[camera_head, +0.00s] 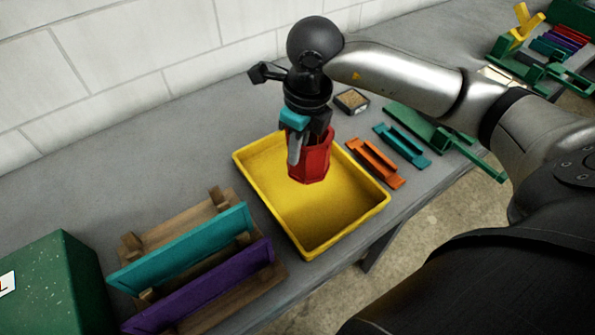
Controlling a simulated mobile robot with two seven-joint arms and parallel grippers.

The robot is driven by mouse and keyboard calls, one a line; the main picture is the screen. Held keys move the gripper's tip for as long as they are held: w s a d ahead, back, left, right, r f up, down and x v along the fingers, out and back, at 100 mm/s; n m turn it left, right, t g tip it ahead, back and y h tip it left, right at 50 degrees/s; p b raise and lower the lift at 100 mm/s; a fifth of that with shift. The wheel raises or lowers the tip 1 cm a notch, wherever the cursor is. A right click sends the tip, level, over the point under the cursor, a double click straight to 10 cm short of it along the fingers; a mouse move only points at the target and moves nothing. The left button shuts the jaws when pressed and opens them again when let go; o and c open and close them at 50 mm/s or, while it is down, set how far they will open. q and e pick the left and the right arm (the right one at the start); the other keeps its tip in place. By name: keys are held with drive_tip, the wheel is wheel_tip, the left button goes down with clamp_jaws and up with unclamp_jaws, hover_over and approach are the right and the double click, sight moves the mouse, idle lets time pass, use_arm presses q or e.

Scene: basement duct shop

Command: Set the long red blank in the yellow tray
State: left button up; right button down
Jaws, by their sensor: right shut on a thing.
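My right gripper (306,146) points down over the yellow tray (268,215) and is shut on a red piece (314,168), which I take for the long red blank. The red piece hangs below the fingers, in front of the tray's inside in the picture, and its faceted sides show. Its full length is hard to judge from this angle. I cannot tell whether its lower end touches the tray floor. The tray is a shallow rectangle, and nothing else shows in it. My left gripper is not in view.
A wooden rack (218,197) holding a teal strip (180,250) and a purple strip (200,290) stands left of the tray. A green box (60,285) is at the lower left. Orange (374,162), teal (402,146) and green (432,132) pieces lie right of the tray.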

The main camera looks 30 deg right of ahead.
sight(297, 175)
wheel_tip(297, 175, down, 4)
drive_tip(key=shift+r, duration=0.2)
wheel_tip(297, 175, down, 4)
drive_tip(key=shift+r, duration=0.25)
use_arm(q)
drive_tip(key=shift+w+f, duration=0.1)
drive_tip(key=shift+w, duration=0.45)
use_arm(e)
drive_tip(key=shift+f+b, duration=0.1)
drive_tip(key=shift+b, duration=0.2)
drive_tip(key=c, duration=0.9)
unclamp_jaws()
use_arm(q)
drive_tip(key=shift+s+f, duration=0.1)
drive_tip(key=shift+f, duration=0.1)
